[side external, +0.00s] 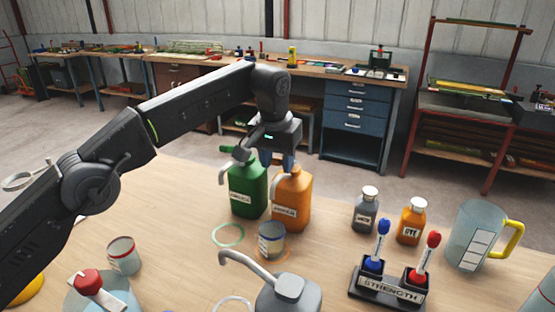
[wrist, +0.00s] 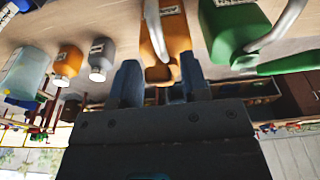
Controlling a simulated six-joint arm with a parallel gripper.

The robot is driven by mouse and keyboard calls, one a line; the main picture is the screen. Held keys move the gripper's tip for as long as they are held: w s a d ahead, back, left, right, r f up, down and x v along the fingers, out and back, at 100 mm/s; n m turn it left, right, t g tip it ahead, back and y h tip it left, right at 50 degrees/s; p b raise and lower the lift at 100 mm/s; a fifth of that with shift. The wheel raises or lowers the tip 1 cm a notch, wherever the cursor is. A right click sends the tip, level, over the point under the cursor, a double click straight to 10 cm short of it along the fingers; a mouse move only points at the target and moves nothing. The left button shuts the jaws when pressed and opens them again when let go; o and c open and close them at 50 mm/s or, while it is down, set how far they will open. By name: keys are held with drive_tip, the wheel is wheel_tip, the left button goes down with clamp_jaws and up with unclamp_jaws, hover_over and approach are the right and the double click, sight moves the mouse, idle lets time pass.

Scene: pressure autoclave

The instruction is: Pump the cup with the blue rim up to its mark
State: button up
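The cup with the blue rim (side external: 271,241) stands upright on an orange ring on the table, in front of the orange pump bottle (side external: 291,203). Its mark and fill level are too small to read. The green pump bottle (side external: 247,192) stands left of the orange one. My gripper (side external: 283,160) is over the top of the orange bottle and partly hides its pump head. In the wrist view my gripper (wrist: 160,82) has its two fingers apart, with the top of the orange bottle (wrist: 166,60) showing between them. I cannot tell whether they touch it.
A grey pump bottle (side external: 288,294) stands in front, a red-rimmed cup (side external: 123,257) at left. A green ring (side external: 228,236) is empty. At right are a marker stand (side external: 388,290), grey (side external: 366,212) and orange (side external: 411,223) small bottles, and a jug (side external: 474,237).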

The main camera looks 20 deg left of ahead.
drive_tip(key=shift+o, duration=0.6)
drive_tip(key=shift+s+d+f+t, duration=0.1)
drive_tip(key=shift+f+t, duration=0.05)
drive_tip(key=shift+t, duration=0.15)
